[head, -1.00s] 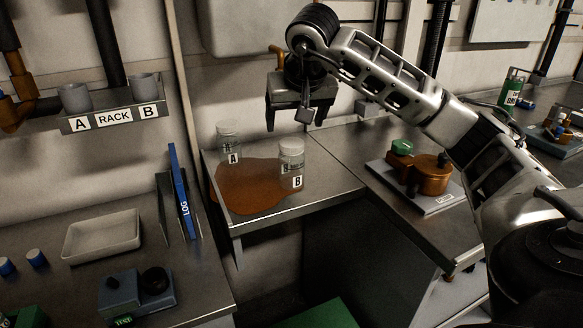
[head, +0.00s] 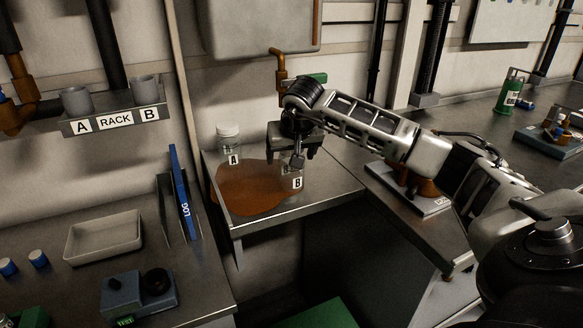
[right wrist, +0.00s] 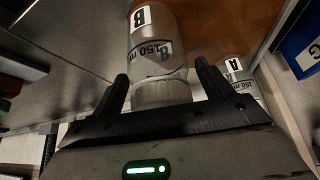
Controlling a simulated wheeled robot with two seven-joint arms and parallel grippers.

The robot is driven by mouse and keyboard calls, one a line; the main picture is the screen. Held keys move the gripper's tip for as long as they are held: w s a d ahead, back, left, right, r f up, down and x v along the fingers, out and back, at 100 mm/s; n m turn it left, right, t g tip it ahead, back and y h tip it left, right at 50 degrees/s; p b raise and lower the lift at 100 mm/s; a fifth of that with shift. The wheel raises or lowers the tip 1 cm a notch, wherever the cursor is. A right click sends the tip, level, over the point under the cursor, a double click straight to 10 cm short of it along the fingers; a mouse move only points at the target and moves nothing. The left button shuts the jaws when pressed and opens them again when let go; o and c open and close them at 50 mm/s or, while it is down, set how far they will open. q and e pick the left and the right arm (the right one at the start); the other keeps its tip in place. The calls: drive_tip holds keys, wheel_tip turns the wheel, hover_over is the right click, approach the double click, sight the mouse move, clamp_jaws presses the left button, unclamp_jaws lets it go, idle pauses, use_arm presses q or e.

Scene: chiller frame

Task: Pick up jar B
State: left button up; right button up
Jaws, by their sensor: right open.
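Jar B (head: 294,182) is a clear jar with a white lid and a B label, standing upright on the metal shelf (head: 315,196) at the edge of a brown stain. My right gripper (head: 293,160) is over its top, pointing down, and hides the lid in the head view. In the right wrist view jar B (right wrist: 157,50) has its lid between the two open fingers (right wrist: 163,88), with no clear grip on it. Jar A (head: 229,142) stands upright to the left. It also shows in the right wrist view (right wrist: 237,75). My left gripper is not in view.
The brown stain (head: 240,188) spreads around both jars. A rack (head: 114,120) with cups A and B is on the wall at left. A blue LOG binder (head: 181,192) stands left of the shelf.

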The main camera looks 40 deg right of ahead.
drive_tip(key=c, duration=1.1)
drive_tip(key=shift+o, duration=0.2)
drive_tip(key=shift+r, duration=0.15)
